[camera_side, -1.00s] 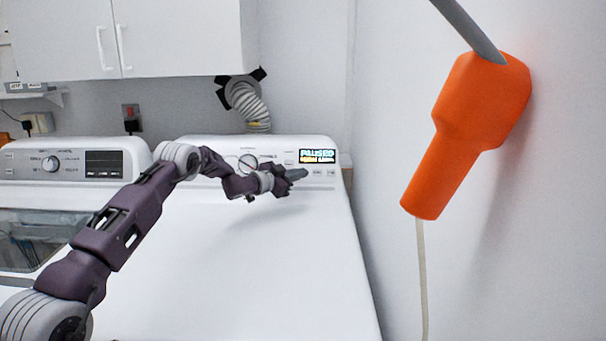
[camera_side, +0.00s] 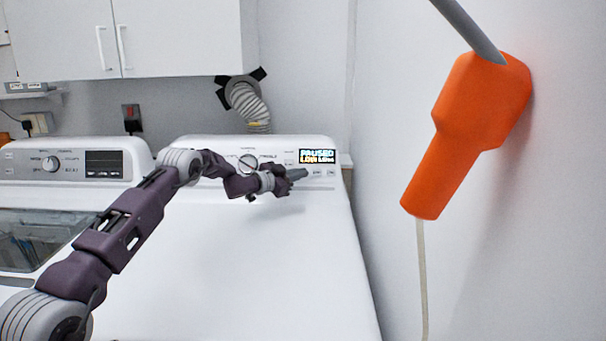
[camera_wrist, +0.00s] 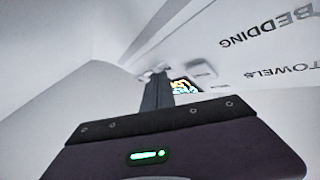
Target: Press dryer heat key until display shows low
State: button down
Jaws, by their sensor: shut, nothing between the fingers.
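The dryer (camera_side: 270,265) is the white machine on the right, with a control panel along its back. Its lit display (camera_side: 317,156) reads PAUSED on top and LOW in yellow below, followed by small text. The display also shows in the wrist view (camera_wrist: 185,87), partly hidden by my fingers. My gripper (camera_side: 299,174) is shut and empty, its tip at the panel just below and left of the display. In the wrist view my fingers (camera_wrist: 157,88) end close to pale keys (camera_wrist: 203,70). The heat key's label is not readable, and I cannot tell whether the tip touches a key.
A round dial (camera_side: 248,163) sits on the panel left of the display. A second machine (camera_side: 75,160) stands to the left. A large orange object (camera_side: 465,130) hangs on the right in the side view. The dryer's top is clear.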

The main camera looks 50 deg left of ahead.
dwell(0.3)
jog(key=shift+s+d+r, duration=0.25)
jog(key=shift+s+d, duration=0.25)
jog(key=shift+s, duration=0.05)
jog(key=s+d, duration=0.1)
jog(key=s+d+r, duration=0.1)
jog(key=s+d, duration=0.1)
jog(key=shift+s+d+r, duration=0.15)
jog(key=shift+d+r, duration=0.05)
jog(key=shift+r, duration=0.15)
jog(key=shift+r, duration=0.1)
dwell(1.6)
